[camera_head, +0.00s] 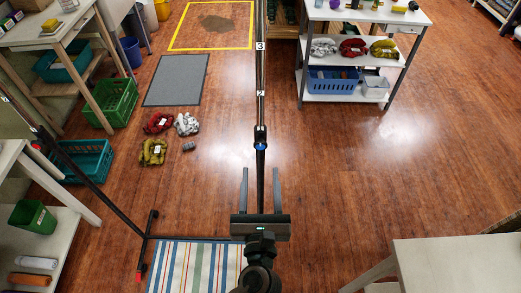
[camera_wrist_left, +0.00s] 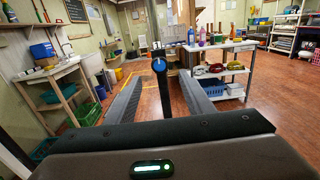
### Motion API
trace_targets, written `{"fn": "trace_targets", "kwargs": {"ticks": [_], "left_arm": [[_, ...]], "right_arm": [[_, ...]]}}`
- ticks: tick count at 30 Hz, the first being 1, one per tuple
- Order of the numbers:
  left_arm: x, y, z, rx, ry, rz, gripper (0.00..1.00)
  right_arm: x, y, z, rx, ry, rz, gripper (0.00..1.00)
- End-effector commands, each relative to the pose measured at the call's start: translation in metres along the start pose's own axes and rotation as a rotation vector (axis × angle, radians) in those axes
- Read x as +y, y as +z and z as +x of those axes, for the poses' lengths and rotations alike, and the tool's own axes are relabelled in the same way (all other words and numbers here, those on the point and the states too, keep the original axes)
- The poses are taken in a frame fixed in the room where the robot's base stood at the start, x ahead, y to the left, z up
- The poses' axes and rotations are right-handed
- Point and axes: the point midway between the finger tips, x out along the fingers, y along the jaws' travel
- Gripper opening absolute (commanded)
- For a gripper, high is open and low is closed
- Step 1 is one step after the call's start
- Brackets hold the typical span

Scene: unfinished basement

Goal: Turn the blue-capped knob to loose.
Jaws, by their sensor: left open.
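The blue-capped knob (camera_head: 261,146) sits on a dark clamp on a black upright pole (camera_head: 260,70) that carries white labels 2 and 3. In the left wrist view the round blue cap (camera_wrist_left: 159,65) faces me near the middle. My left gripper (camera_head: 260,171) is open, its two fingers apart and pointing toward the knob. In the left wrist view the left gripper (camera_wrist_left: 161,77) has the knob just beyond its fingertips, between them, with nothing held. Whether the knob is tight or loose cannot be told. My right gripper is not in view.
A second dark pole (camera_head: 90,180) slants at the left above a floor foot (camera_head: 153,215). A striped mat (camera_head: 190,265) lies in front. Crates and tables line the left; a white shelf unit (camera_head: 345,97) stands at the back right.

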Motion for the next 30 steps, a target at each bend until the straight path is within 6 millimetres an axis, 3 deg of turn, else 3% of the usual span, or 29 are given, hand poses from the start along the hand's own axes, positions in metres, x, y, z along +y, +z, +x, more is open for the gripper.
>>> {"fn": "trace_targets", "kwargs": {"ticks": [9,15,28,30], "left_arm": [[0.000,0.000,0.057,-0.002,0.001,0.001,0.48],[0.000,-0.001,0.078,-0.001,0.000,0.000,0.48],[0.000,0.000,0.085,0.001,0.001,0.000,0.48],[0.000,0.000,0.085,0.001,0.000,0.000,0.33]], "right_arm": [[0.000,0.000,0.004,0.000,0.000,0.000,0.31],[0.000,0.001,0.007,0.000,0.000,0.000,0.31],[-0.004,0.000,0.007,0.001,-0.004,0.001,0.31],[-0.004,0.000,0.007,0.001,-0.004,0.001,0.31]]}}
